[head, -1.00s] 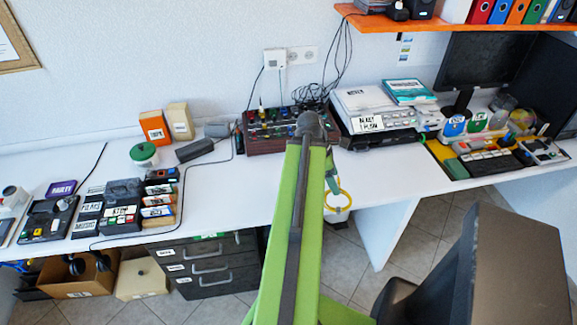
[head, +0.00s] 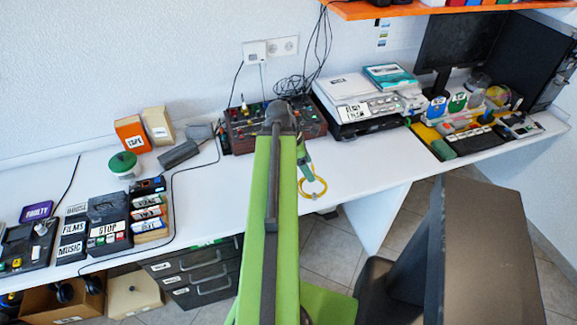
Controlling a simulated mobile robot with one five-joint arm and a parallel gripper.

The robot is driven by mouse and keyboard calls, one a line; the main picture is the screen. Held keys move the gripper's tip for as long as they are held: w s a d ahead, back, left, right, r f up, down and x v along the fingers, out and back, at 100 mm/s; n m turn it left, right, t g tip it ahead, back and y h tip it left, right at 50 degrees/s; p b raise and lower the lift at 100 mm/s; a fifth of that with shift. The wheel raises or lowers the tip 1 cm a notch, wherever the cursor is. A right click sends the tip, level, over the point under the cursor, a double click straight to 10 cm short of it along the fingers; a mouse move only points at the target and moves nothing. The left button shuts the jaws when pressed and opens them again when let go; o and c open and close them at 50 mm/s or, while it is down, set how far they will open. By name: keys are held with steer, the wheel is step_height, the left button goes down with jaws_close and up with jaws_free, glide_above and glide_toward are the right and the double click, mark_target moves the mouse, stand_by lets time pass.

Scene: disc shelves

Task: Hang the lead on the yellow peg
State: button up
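A thin yellow loop (head: 313,188), which looks like the lead, hangs at the far end of my green arm, just in front of the desk's edge. My gripper (head: 304,165) shows only in part to the right of the arm, with the loop at its end. The gripper appears shut on the loop, but its fingertips are small and partly hidden. I cannot make out a yellow peg for certain. A dark red box with coloured knobs or pegs (head: 240,140) stands at the back of the desk, partly behind the arm.
The white desk (head: 225,190) has clear room left of the arm. A printer (head: 350,100) stands right of the box, with a monitor (head: 450,45) further right. Labelled boxes (head: 108,222) fill the left.

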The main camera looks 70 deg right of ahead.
steer(key=w+d+f+b, duration=0.2)
steer(key=w, duration=0.1)
steer(key=w+d+f+b, duration=0.2)
steer(key=w, duration=0.1)
steer(key=w+d+f+b, duration=0.2)
steer(key=w+f, duration=0.1)
steer(key=shift+d+b, duration=0.25)
steer(key=shift+b, duration=0.1)
steer(key=shift+w+d, duration=0.1)
steer(key=shift+w, duration=0.1)
step_height(320, 180, down, 4)
steer(key=b, duration=0.4)
steer(key=shift+r, duration=0.25)
steer(key=shift+f, duration=0.2)
steer(key=o, duration=1.4)
steer(key=p+v, duration=1.6)
steer(key=v, duration=0.1)
steer(key=shift+d+r, duration=0.2)
steer(key=shift+r, duration=0.05)
